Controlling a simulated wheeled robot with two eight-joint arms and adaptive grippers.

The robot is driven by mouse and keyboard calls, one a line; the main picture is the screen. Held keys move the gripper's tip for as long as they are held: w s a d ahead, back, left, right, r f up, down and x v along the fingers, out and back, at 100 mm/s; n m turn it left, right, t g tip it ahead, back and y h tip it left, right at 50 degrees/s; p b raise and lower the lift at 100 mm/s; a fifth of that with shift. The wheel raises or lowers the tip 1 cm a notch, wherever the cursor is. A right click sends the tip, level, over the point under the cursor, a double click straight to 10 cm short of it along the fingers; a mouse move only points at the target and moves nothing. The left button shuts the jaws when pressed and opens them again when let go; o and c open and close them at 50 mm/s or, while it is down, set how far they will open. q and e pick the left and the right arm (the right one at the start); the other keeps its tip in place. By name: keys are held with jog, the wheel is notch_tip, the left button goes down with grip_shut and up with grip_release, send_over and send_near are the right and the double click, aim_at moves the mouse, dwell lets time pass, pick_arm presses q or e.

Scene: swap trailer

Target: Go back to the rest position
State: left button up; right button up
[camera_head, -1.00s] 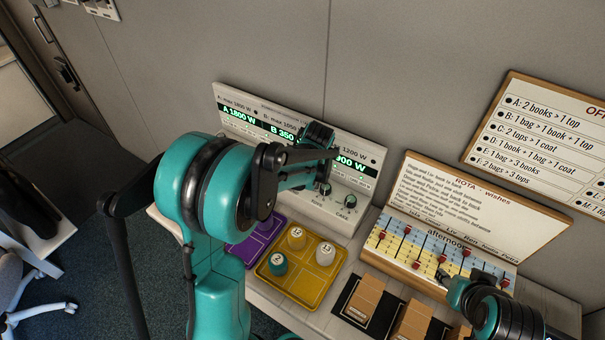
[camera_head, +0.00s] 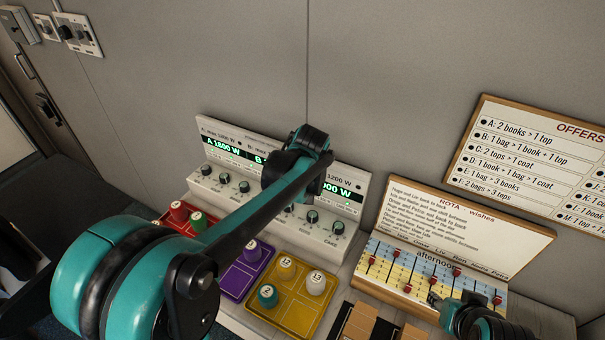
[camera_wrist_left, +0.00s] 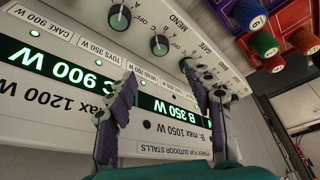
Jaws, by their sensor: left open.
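The mend knob (camera_wrist_left: 159,45) is a dark round dial on the white power panel (camera_wrist_left: 50,130), upside down in the left wrist view, with its printed MEND label beside it. I cannot read its pointer setting for certain. In the head view it is hidden behind my left arm. My left gripper (camera_wrist_left: 160,78) is open and empty; its two fingers stand apart in front of the panel's green displays, off the knob. The left gripper also shows before the panel in the head view (camera_head: 312,160). My right gripper (camera_head: 450,298) is by the rota board; its finger opening is unclear.
Other knobs (camera_head: 338,227) line the panel. Below it are a red tray (camera_head: 180,222), a purple tray (camera_head: 235,283) and a yellow tray (camera_head: 292,322) with numbered pieces. The rota board (camera_head: 390,285) with red sliders stands right; an offers board (camera_head: 540,150) hangs on the wall.

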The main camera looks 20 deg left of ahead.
pick_arm(q)
jog(key=s+d+m+t+h, duration=0.1)
jog(key=s+d+m+t, duration=0.1)
jog(key=s, duration=0.7)
jog(key=s+d+f+m+t+h+b, duration=0.1)
jog(key=s+d+m+t+h, duration=0.1)
jog(key=s+d+m, duration=0.2)
jog(key=s+m, duration=0.3)
jog(key=s, duration=0.3)
jog(key=shift+f, duration=0.15)
dwell(1.2)
